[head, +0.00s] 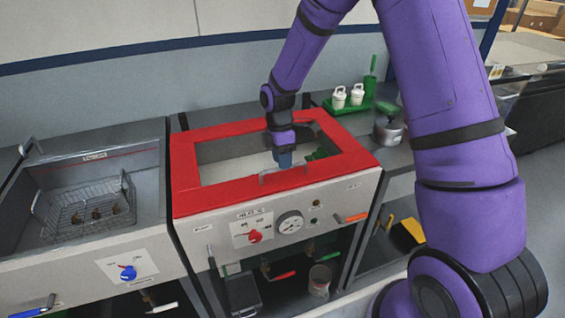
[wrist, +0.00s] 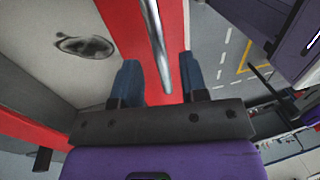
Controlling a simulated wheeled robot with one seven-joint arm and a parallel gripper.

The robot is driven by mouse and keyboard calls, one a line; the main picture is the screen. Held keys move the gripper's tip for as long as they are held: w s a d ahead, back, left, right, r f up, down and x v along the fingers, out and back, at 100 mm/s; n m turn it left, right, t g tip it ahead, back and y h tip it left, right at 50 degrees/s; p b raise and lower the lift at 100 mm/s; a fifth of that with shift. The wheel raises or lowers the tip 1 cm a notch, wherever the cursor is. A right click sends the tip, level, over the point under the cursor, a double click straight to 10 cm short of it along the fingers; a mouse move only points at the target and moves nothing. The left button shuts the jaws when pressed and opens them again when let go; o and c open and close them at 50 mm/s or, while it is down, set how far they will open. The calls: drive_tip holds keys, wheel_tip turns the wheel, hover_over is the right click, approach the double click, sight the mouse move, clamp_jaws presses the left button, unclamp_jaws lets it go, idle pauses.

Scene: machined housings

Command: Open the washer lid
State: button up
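The washer lid (head: 193,202) is a red frame around a clear window, lying flat on the middle machine in the head view. Its red frame also shows in the wrist view (wrist: 118,22). A metal bar handle (head: 268,176) sits on the lid's front edge. My gripper (head: 284,164) points down at the handle from above. In the wrist view my gripper (wrist: 158,75) has its two blue fingers apart, and the handle (wrist: 157,40) shows between them. Neither finger visibly presses on the bar. How deep the bar sits between the fingers is unclear.
A sink with a wire basket (head: 95,208) is on the left. A green tray with white bottles (head: 339,97) and a metal pot (head: 388,129) stand behind right. The front panel has a gauge (head: 290,222) and red knob (head: 255,236). Open floor lies in front.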

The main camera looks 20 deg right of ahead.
drive_tip(key=shift+s+f, duration=0.15)
drive_tip(key=shift+f, duration=0.55)
clamp_jaws()
drive_tip(key=shift+r, duration=0.1)
